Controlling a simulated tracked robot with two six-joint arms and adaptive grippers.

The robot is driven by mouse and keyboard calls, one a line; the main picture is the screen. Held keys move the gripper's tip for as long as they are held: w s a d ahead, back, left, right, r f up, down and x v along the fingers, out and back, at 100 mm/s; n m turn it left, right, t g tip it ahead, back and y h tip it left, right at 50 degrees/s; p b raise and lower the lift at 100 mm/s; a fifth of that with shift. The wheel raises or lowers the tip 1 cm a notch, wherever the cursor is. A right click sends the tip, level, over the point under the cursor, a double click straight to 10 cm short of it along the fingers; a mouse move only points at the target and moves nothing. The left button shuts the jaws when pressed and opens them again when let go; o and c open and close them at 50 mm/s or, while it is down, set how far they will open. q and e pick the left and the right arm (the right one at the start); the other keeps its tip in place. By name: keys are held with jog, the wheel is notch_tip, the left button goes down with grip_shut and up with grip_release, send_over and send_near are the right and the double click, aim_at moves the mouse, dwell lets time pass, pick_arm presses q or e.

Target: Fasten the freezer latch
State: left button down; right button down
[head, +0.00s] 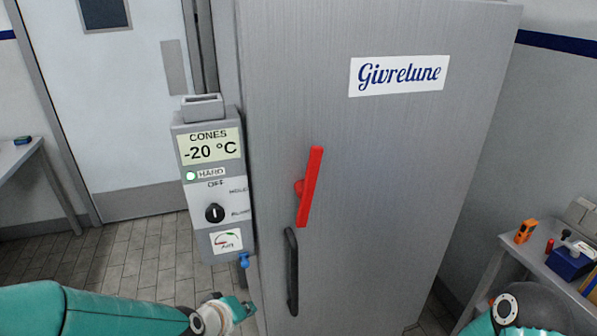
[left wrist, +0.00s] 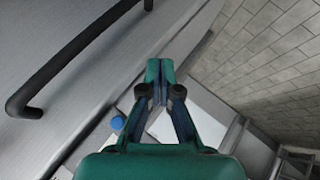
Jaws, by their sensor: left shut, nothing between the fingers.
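The freezer (head: 390,170) stands in the middle of the head view with its grey door shut as far as I can see. The red latch lever (head: 311,188) is on the door, nearly upright, its top leaning slightly right, with a red pivot on its left side. A black door handle (head: 291,270) is below it; it also shows in the left wrist view (left wrist: 70,58). My left gripper (head: 243,308) is shut and empty, low and left of the handle, well below the latch. Its closed fingertips show in the left wrist view (left wrist: 160,70). My right gripper is out of view.
A grey control box (head: 212,185) with a -20 °C display, dial and gauge is left of the door. Its blue tap (head: 244,260) is just above my left gripper. A side table (head: 560,275) with small tools stands at right. Space before the latch is clear.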

pick_arm(q)
notch_tip(320, 180, up, 33)
jog(key=s+d+n+t+h+b, duration=0.1)
jog(key=s+d+n+t+h, duration=0.1)
jog(key=n+t+h, duration=0.2)
jog(key=t, duration=0.2)
jog(key=shift+s+d+r+n+t, duration=0.2)
jog(key=shift+s+d+n+t, duration=0.1)
jog(key=shift+s+d+t, duration=0.1)
jog(key=shift+b, duration=0.3)
send_over(306, 185)
jog(key=s+a, duration=0.1)
jog(key=a, duration=0.2)
jog(key=f, duration=0.2)
jog(key=shift+d+b, duration=0.35)
jog(key=shift+d, duration=0.35)
